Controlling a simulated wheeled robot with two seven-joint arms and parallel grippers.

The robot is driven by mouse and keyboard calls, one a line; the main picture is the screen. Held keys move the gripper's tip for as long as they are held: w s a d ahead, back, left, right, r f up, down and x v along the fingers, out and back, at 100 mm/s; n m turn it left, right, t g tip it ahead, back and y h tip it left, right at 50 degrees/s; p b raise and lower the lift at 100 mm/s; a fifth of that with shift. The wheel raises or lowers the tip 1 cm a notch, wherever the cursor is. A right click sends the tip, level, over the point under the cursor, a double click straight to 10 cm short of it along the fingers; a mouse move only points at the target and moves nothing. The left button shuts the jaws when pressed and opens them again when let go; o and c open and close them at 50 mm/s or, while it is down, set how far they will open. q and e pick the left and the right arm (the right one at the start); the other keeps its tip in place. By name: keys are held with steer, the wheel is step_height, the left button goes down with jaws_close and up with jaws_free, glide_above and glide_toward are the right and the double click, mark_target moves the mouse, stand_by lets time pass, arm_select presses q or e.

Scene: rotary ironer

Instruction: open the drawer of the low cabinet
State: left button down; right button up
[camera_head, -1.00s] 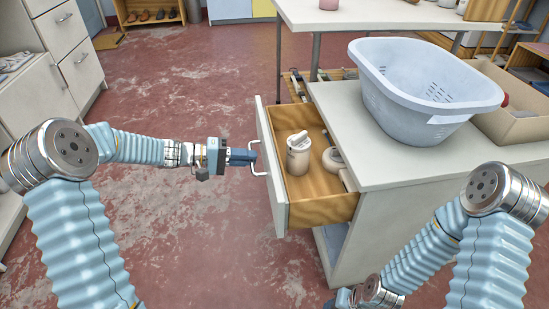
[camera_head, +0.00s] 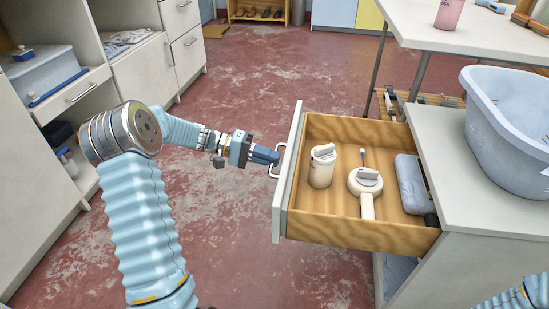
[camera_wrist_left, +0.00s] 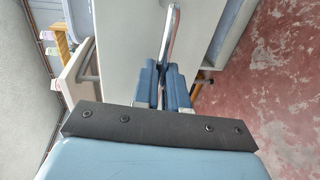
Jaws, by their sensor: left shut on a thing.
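The low cabinet (camera_head: 458,138) stands at the right in the head view. Its drawer (camera_head: 352,232) is pulled far out to the left, showing its wooden inside. My left gripper (camera_head: 275,158) is shut on the drawer's metal handle (camera_head: 276,174), at the outer face of the drawer front. In the left wrist view the blue fingers (camera_wrist_left: 163,85) close on the handle bar (camera_wrist_left: 169,35). A white bottle (camera_head: 322,168), a white round object with a handle (camera_head: 366,184) and a grey-blue item (camera_head: 411,182) lie in the drawer. My right gripper is out of view.
A blue-grey laundry basket (camera_head: 510,125) stands on the cabinet top. A table (camera_head: 450,35) with a pink container (camera_head: 449,14) is behind it. White cabinets (camera_head: 150,70) line the left side. The red floor (camera_head: 235,235) left of the drawer is clear.

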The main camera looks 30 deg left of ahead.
arm_select(q)
steer(key=c, duration=1.2)
jaws_free()
steer(key=p+v, duration=0.1)
steer(key=v, duration=1.2)
steer(key=shift+s+a+p, duration=0.1)
steer(key=shift+a+p, duration=0.3)
